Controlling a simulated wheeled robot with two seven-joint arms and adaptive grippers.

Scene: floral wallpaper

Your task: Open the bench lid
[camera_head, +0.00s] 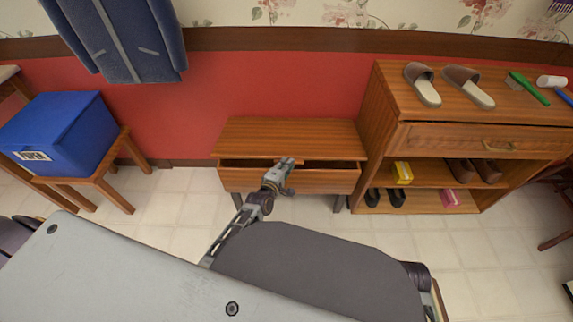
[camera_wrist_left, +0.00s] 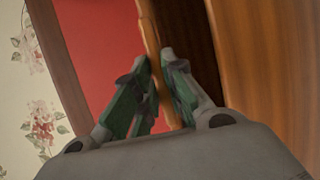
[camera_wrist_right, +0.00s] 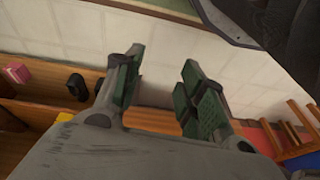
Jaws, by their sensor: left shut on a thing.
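The wooden bench (camera_head: 290,182) stands against the red wall, with its lid (camera_head: 290,135) on top. A dark gap shows between the lid's front edge and the front panel, so the lid is slightly raised. My left gripper (camera_head: 284,166) is at the middle of that front edge. In the left wrist view its fingers (camera_wrist_left: 160,68) are closed on either side of the thin lid edge (camera_wrist_left: 148,32), with the dark inside beyond. My right gripper (camera_wrist_right: 161,68) shows in its own wrist view, fingers apart and empty; it is not seen in the head view.
A shoe cabinet (camera_head: 480,138) with slippers and brushes on top stands close at the bench's right. A blue box (camera_head: 60,130) sits on a small wooden table (camera_head: 112,178) at the left. A blue garment (camera_head: 120,40) hangs on the wall. Tiled floor is free in front.

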